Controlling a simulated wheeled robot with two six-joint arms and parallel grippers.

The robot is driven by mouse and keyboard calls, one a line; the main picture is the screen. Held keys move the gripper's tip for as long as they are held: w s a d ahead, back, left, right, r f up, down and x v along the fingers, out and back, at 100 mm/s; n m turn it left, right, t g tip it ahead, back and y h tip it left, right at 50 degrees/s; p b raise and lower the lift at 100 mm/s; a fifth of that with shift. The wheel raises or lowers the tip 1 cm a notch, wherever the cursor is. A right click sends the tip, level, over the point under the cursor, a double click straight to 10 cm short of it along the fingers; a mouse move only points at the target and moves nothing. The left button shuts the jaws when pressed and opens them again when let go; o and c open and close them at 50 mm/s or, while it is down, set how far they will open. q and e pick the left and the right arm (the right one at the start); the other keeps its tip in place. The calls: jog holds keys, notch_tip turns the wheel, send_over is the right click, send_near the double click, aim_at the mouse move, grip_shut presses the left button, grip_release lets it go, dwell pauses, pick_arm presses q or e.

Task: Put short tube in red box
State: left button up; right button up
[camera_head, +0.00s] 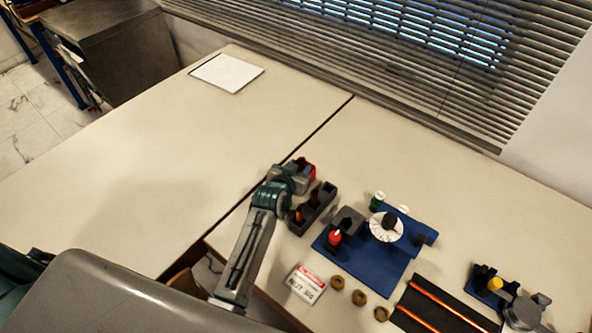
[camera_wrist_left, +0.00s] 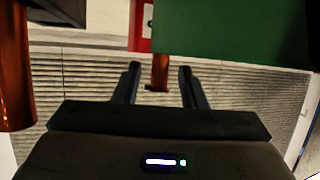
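My left gripper (camera_head: 301,165) is over the table beside a small red box (camera_head: 312,174), which it partly hides. In the left wrist view its two fingers (camera_wrist_left: 159,82) stand apart. A copper-coloured tube (camera_wrist_left: 160,72) shows between them, with clear gaps on both sides; its upper part is hidden behind a green surface (camera_wrist_left: 235,30). A thicker-looking copper tube (camera_wrist_left: 16,65) is at the left edge. In the head view, a dark rack (camera_head: 322,202) with copper pieces stands just below the gripper. My right gripper does not show.
A blue mat (camera_head: 378,268) holds a red-topped piece (camera_head: 335,237) and a white disc (camera_head: 385,231). A NUT JIG card (camera_head: 304,284), several brown nuts (camera_head: 359,298) and a dark tray with long copper tubes (camera_head: 440,305) lie nearby. The left table is mostly clear.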

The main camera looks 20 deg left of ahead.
pick_arm(q)
jog(key=b+v, duration=0.2)
jog(key=v, duration=0.9)
jog(key=shift+s+r, duration=0.15)
jog(key=shift+r, duration=0.05)
jog(key=shift+s+r, duration=0.2)
jog(key=shift+s, duration=0.1)
